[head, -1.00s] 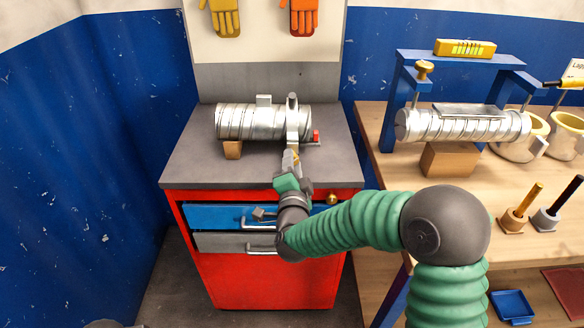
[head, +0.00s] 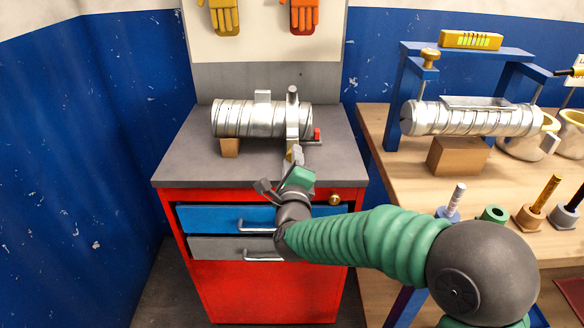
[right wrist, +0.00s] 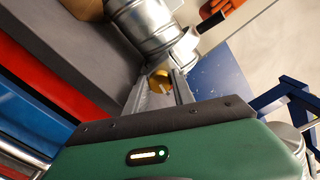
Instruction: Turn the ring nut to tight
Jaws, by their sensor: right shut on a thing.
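A silver spiral duct (head: 235,119) lies on the grey cabinet top, with an upright metal clamp band (head: 292,118) around its right end. My right gripper (head: 294,155) reaches up to the front of this band, its green palm tilted. In the right wrist view a gold, round nut (right wrist: 159,80) sits between the tips of my right gripper (right wrist: 163,88), below the duct (right wrist: 146,30). The fingers are shut on it. In the head view the fingers hide the nut. My left gripper is not in view.
A wooden block (head: 230,147) supports the duct on the cabinet top (head: 185,165). A red piece (head: 317,134) stands right of the band. The wooden bench (head: 385,150) at right carries another duct (head: 475,119) in a blue frame. The cabinet's front left top is clear.

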